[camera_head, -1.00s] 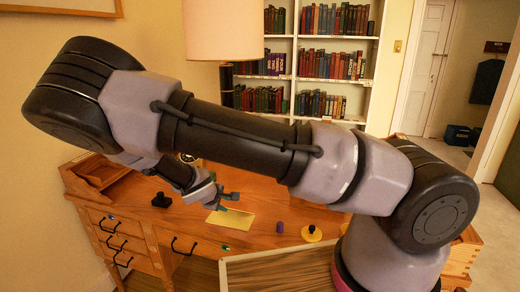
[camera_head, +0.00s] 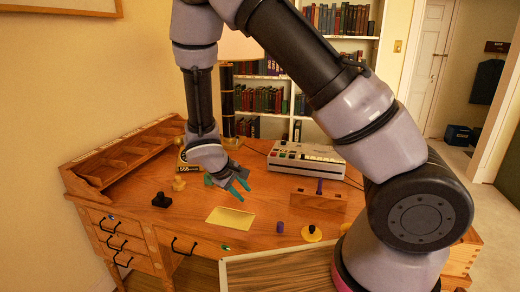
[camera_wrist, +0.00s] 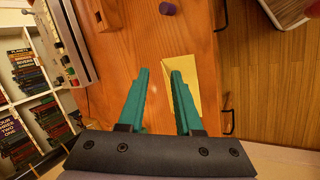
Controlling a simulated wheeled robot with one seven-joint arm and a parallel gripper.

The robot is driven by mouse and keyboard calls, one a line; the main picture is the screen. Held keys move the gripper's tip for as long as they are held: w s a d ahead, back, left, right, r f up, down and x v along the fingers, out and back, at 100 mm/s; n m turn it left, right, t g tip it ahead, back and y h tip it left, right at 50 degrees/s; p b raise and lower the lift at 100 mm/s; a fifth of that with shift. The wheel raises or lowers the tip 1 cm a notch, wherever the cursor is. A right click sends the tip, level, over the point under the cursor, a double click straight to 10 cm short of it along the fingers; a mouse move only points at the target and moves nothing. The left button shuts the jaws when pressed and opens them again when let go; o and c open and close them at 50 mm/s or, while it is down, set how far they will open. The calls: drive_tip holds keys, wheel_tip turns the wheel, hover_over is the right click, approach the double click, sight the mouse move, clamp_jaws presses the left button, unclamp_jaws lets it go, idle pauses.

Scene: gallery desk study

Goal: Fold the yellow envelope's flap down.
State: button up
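The yellow envelope (camera_head: 230,218) lies flat on the wooden desk near its front edge. It also shows in the wrist view (camera_wrist: 184,70), partly hidden behind one finger. A crease line runs across it; I cannot tell how far its flap stands up. My gripper (camera_head: 240,189) is above the desk, behind the envelope and apart from it. In the wrist view, the two green fingers of my gripper (camera_wrist: 159,75) are spread with nothing between them.
A black stamp (camera_head: 161,200) stands left of the envelope. A purple cylinder (camera_head: 280,227) and a yellow disc with a dark knob (camera_head: 312,234) stand to the right. A white keyed machine (camera_head: 306,158) and a wooden block (camera_head: 318,201) are farther back. A pigeonhole rack (camera_head: 128,156) lines the left.

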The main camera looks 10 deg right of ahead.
drive_tip(key=d+r+m, duration=0.1)
drive_tip(key=d+r, duration=0.2)
drive_tip(key=r, duration=0.4)
drive_tip(key=d+r+m, duration=0.2)
drive_tip(key=d+r, duration=0.1)
drive_tip(key=r, duration=0.4)
drive_tip(key=shift+w+h, duration=0.3)
drive_tip(key=shift+a, duration=0.1)
